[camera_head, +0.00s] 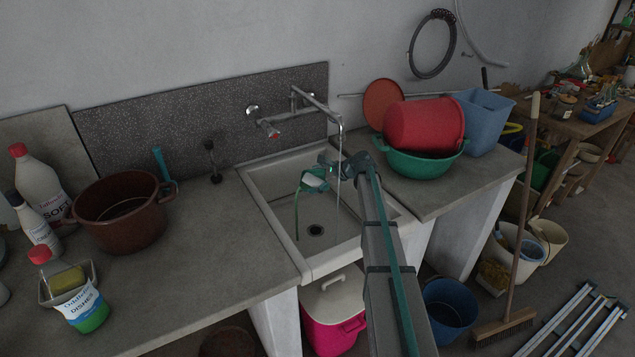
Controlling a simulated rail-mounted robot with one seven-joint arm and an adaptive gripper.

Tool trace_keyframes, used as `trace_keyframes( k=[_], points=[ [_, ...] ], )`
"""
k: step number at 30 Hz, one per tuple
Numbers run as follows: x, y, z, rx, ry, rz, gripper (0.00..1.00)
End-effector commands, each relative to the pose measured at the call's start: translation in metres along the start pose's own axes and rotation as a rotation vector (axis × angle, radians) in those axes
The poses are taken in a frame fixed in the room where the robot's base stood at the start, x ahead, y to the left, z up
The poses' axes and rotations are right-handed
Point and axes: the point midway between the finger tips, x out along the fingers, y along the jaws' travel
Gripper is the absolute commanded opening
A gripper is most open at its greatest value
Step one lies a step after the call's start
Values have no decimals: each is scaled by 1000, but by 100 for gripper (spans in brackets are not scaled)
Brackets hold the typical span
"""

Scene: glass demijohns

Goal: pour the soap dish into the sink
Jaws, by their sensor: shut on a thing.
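My gripper (327,171) is over the white sink (287,240), reached by my arm from the lower right. It is shut on a small green soap dish (313,187), held tilted above the basin and well clear of its floor. A white patch, perhaps soap, shows at the dish. A thin green streak hangs from the dish's left side toward the basin; I cannot tell whether it is liquid. The tap (318,105) reaches over the sink, and a thin bright line like running water falls from its spout close to the gripper. The drain shows in the basin floor.
Left of the sink, the counter (215,235) holds a brown pot (122,211), several bottles, and a tray with a yellow sponge (67,279). Right of it stand a green basin (420,163), a red tub (424,124) and a blue bin (484,122). A broom (525,180) stands farther right.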

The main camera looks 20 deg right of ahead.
Motion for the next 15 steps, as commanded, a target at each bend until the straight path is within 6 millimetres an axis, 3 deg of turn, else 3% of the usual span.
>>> trace_keyframes(
  k=[15],
  points=[
    [-1,17,25,-174,107,-73,40]
  ],
)
